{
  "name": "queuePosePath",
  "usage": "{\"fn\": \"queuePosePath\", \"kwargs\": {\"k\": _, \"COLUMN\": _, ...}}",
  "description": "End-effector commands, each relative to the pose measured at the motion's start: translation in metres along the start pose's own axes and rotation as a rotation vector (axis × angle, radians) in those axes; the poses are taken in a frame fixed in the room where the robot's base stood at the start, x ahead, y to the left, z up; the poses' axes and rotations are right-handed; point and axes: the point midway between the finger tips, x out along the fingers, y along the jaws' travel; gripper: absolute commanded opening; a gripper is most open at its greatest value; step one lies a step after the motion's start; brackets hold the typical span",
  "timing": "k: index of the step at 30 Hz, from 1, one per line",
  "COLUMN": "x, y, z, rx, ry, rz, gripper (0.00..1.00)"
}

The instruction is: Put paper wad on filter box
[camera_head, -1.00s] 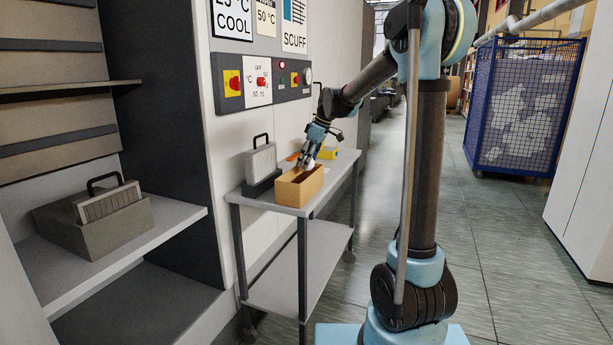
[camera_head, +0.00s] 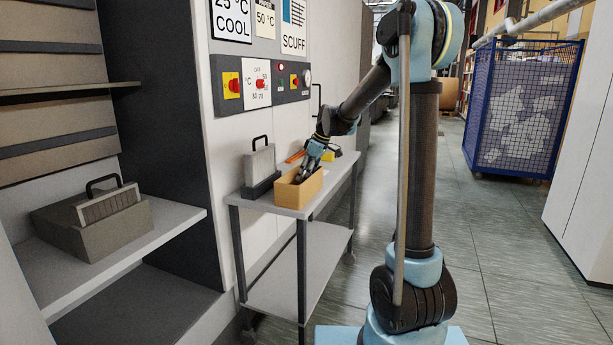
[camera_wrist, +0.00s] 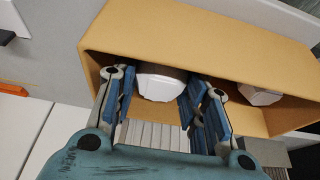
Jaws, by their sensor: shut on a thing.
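A white paper wad (camera_wrist: 160,82) sits between my fingers in the wrist view, inside an open tan box (camera_head: 308,188) on the cart. My gripper (camera_head: 300,178) reaches down into this box, with its fingers shut on the wad. The wad is hidden in the head view. A grey box (camera_head: 112,232) holding a pleated filter (camera_head: 104,206) with a black handle stands on the shelf at left; it looks like the filter box. My gripper is well to its right.
Another white piece (camera_wrist: 260,95) lies in the tan box. A handled filter (camera_head: 261,162) stands in a dark tray (camera_head: 262,187) beside the box on the grey cart (camera_head: 228,197). Orange and yellow things lie behind. A blue mesh cage (camera_head: 520,110) stands right; floor between is clear.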

Motion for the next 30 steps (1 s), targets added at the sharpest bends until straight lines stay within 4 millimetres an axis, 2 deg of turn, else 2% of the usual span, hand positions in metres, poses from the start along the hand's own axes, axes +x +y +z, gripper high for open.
{"fn": "queuePosePath", "kwargs": {"k": 9, "x": 0.005, "y": 0.000, "z": 0.002, "rx": 0.000, "ry": 0.000, "rz": 0.000, "gripper": 0.23}}
{"fn": "queuePosePath", "kwargs": {"k": 10, "x": 0.005, "y": 0.000, "z": 0.002, "rx": 0.000, "ry": 0.000, "rz": 0.000, "gripper": 0.41}}
{"fn": "queuePosePath", "kwargs": {"k": 12, "x": 0.005, "y": 0.000, "z": 0.002, "rx": 0.000, "ry": 0.000, "rz": 0.000, "gripper": 0.57}}
{"fn": "queuePosePath", "kwargs": {"k": 13, "x": 0.005, "y": 0.000, "z": 0.002, "rx": 0.000, "ry": 0.000, "rz": 0.000, "gripper": 0.59}}
{"fn": "queuePosePath", "kwargs": {"k": 24, "x": 0.003, "y": 0.000, "z": 0.001, "rx": 0.000, "ry": 0.000, "rz": 0.000, "gripper": 0.59}}
{"fn": "queuePosePath", "kwargs": {"k": 30, "x": -0.017, "y": 0.000, "z": -0.003, "rx": 0.001, "ry": 0.000, "rz": 0.000, "gripper": 0.59}}
